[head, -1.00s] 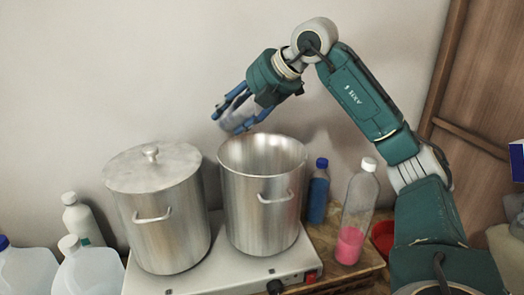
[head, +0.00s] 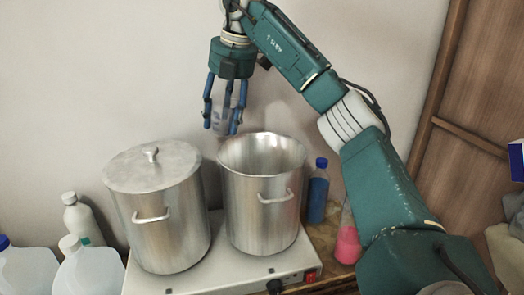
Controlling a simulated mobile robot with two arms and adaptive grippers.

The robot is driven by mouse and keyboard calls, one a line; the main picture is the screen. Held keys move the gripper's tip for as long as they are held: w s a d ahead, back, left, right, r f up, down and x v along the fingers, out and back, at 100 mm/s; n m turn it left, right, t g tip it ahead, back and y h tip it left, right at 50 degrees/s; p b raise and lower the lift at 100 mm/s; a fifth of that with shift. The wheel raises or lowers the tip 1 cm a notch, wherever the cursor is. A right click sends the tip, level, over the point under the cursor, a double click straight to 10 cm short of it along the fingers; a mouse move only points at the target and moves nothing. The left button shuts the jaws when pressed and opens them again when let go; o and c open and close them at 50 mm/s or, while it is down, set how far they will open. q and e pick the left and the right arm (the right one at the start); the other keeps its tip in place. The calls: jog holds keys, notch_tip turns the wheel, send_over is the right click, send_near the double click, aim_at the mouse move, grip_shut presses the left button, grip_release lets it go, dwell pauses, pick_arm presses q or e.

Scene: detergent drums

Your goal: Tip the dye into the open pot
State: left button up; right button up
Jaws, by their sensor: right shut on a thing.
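The open pot (head: 262,215) is a steel pot with a side handle, standing on the right of a white hotplate. My right gripper (head: 221,129) is above the pot's left rim, pointing down. It is shut on a small translucent cup (head: 219,117), which looks roughly upright. I cannot tell whether any dye is in the cup, and the pot's floor is hidden. My left gripper is not in view.
A lidded steel pot (head: 160,225) stands left of the open one on the hotplate (head: 225,275). A blue bottle (head: 317,195) and a bottle with pink liquid (head: 347,244), partly behind my arm, stand at right. White jugs (head: 85,275) and a white bottle (head: 80,222) stand at left.

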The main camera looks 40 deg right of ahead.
jog(key=shift+w+a+g, duration=0.4)
jog(key=shift+g, duration=0.4)
jog(key=shift+w+r+g, duration=0.1)
jog(key=shift+r+g, duration=0.15)
jog(key=shift+g, duration=0.05)
jog(key=shift+a+f+g, duration=0.25)
jog(key=shift+a+g, duration=0.05)
jog(key=shift+w+a+r+h, duration=0.1)
jog(key=shift+h, duration=0.2)
jog(key=shift+r, duration=0.3)
